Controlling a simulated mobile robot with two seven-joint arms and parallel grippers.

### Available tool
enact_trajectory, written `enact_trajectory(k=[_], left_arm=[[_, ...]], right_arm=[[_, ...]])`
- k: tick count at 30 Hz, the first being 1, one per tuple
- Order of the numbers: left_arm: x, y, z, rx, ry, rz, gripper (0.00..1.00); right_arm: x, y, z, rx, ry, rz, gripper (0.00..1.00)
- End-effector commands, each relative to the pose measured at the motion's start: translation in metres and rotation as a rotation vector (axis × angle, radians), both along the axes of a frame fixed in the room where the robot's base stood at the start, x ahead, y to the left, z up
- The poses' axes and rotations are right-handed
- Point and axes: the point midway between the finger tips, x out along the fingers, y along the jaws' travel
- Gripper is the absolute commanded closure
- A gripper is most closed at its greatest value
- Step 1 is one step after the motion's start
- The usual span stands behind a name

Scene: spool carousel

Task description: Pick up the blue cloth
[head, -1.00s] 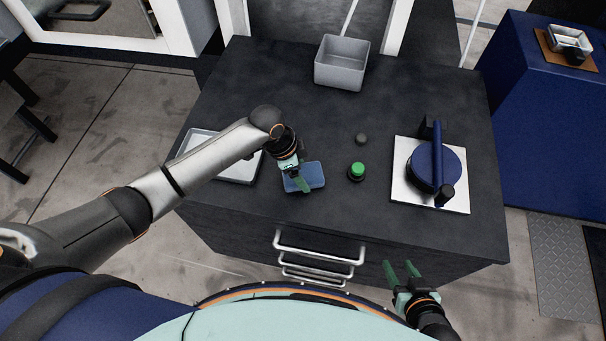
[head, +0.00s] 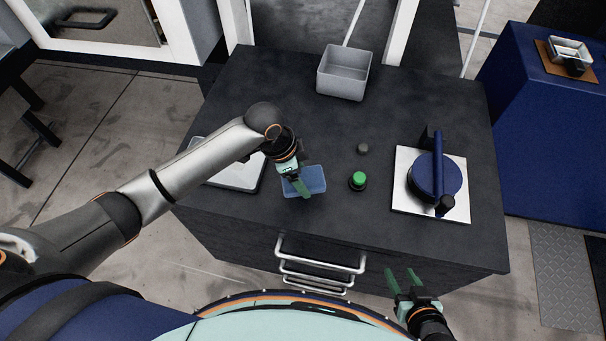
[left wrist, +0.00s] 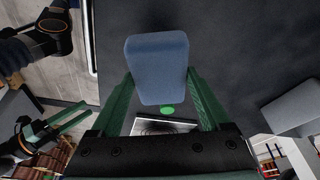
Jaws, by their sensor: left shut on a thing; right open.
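The blue cloth (head: 316,179), a flat rounded rectangle, is at the front middle of the dark worktop. My left gripper (head: 303,189) is shut on it, with green fingers reaching over it from above. In the left wrist view the cloth (left wrist: 157,68) sits between the two green fingers (left wrist: 163,92). The cloth seems slightly above the worktop, but its underside is hidden. My right gripper (head: 400,271) is open and empty, in front of the worktop's front edge.
A green button (head: 358,180) and a small dark knob (head: 363,148) stand right of the cloth. A white tray (head: 240,175) lies to the left, partly behind my left arm. A grey bin (head: 342,82) stands at the back. A blue round device on a white plate (head: 402,203) is at right.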

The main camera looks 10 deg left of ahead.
Motion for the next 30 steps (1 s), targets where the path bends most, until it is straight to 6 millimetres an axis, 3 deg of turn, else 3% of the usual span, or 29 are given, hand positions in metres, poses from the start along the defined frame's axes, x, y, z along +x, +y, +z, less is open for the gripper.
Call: enact_trajectory(k=[6, 18, 30], left_arm=[[-0.033, 0.003, 0.042, 0.000, -0.004, -0.001, 0.82], [-0.102, 0.006, 0.071, 0.001, 0.000, -0.001, 0.82], [-0.123, 0.007, 0.080, 0.000, -0.001, 0.001, 0.82]], right_arm=[[0.000, 0.000, 0.009, 0.000, 0.000, 0.000, 0.50], [0.000, 0.000, 0.013, 0.000, 0.000, 0.000, 0.50], [0.000, 0.000, 0.014, 0.000, 0.000, 0.000, 0.50]])
